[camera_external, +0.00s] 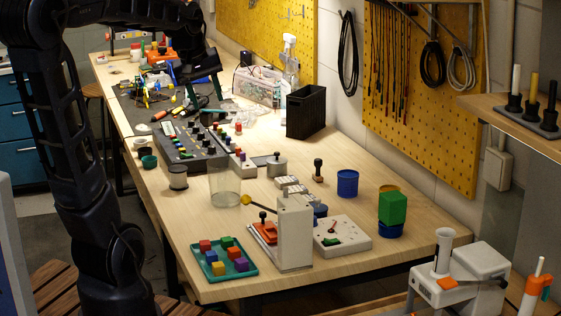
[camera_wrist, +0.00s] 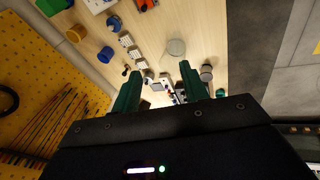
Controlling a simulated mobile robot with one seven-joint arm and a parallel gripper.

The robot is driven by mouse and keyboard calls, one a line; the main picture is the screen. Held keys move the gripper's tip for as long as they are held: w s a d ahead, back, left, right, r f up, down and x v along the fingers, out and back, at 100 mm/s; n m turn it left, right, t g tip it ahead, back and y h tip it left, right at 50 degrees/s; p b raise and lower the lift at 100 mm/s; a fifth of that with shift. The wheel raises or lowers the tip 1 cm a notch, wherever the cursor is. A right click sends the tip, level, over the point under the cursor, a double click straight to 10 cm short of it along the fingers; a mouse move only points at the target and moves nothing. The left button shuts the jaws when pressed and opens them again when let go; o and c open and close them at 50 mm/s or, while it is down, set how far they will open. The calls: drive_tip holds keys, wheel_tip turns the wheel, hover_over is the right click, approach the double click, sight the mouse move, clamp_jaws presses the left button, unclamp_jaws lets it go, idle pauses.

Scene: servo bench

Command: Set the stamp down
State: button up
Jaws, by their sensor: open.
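The stamp (camera_external: 318,170), a small piece with a dark rounded handle, stands upright on the wooden bench between the grey blocks and the blue cup. It also shows in the wrist view as a small dark shape (camera_wrist: 126,71), just left of the left fingertip. My gripper (camera_wrist: 160,74) is open, its two green fingers spread apart with nothing held between them. It is above the bench, and the stamp is outside the gap between the fingers. In the external view my dark wrist hangs over the far part of the bench.
A blue cup (camera_external: 347,183) stands right of the stamp, and grey blocks (camera_external: 294,187) lie left of it. A clear cylinder (camera_external: 225,184), a black bin (camera_external: 306,111) and a control panel (camera_external: 190,145) are nearby.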

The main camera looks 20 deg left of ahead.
drive_tip(key=s+a+f+m, duration=0.1)
drive_tip(key=s+f+m, duration=0.1)
drive_tip(key=s, duration=0.6)
drive_tip(key=s+a+f+m+t+y, duration=0.1)
drive_tip(key=s+f+m, duration=0.1)
drive_tip(key=s+m, duration=0.3)
drive_tip(key=shift+s+f, duration=0.35)
drive_tip(key=shift+s, duration=1.35)
